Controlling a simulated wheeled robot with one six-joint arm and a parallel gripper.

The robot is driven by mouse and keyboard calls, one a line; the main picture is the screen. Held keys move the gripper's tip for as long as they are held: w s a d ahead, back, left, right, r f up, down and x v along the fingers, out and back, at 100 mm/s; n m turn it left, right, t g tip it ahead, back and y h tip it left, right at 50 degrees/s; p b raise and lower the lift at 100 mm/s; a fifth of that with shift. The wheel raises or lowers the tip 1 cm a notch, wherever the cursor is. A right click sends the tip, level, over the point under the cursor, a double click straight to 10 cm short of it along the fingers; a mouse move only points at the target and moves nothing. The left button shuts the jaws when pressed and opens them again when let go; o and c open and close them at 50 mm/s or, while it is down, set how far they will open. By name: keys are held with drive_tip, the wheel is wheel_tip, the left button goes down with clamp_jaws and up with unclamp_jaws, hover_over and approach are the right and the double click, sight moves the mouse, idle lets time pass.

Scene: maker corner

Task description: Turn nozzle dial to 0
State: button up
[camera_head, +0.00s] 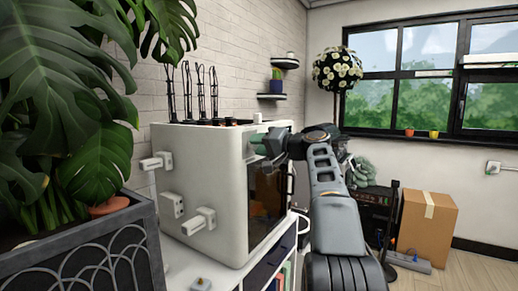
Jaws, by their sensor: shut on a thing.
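A white box-shaped machine (205,180) with a dark front window (267,200) stands on a white shelf unit. My gripper (262,143) is at the upper part of the machine's front, close against the panel above the window. It is shut on a small part there, which fits the nozzle dial. The fingers and the arm hide the dial, so its pointer and its number marks cannot be read.
A large leafy plant in a dark planter (100,255) fills the left foreground. White blocks (198,220) stick out from the machine's side. A cardboard box (427,228) stands on the floor at right. Small wall shelves (272,97) hang behind.

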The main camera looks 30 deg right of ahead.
idle(0.4)
drive_tip(key=o, duration=0.9)
drive_tip(key=v, duration=1.3)
drive_tip(key=shift+s+d, duration=0.15)
drive_tip(key=shift+s, duration=0.25)
